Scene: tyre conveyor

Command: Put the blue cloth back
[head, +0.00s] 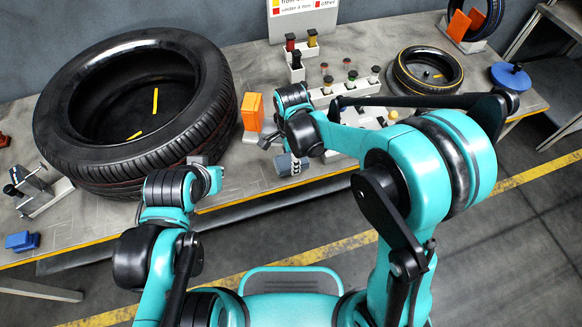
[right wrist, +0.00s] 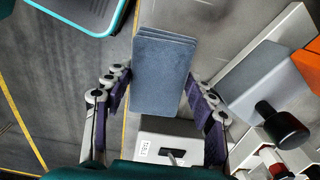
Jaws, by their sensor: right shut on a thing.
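The blue cloth (right wrist: 162,65) shows in the right wrist view as a folded, layered grey-blue stack. My right gripper (right wrist: 156,82) has its two purple-padded fingers on either side of it and is shut on it. In the head view, the right gripper (head: 286,160) is at the table's front edge, right of the big tyre. A grey box with a white label (right wrist: 165,145) lies just below the cloth in the wrist view. My left gripper (head: 207,165) is near the big tyre's front right side; its jaw opening is unclear.
A big tyre (head: 215,100) fills the table's left part. An orange block (head: 252,108) stands right of it. Several knobs and pegs stand on white holders (head: 365,87) behind my right arm. A smaller tyre (head: 398,72) lies to the right. The floor in front is clear.

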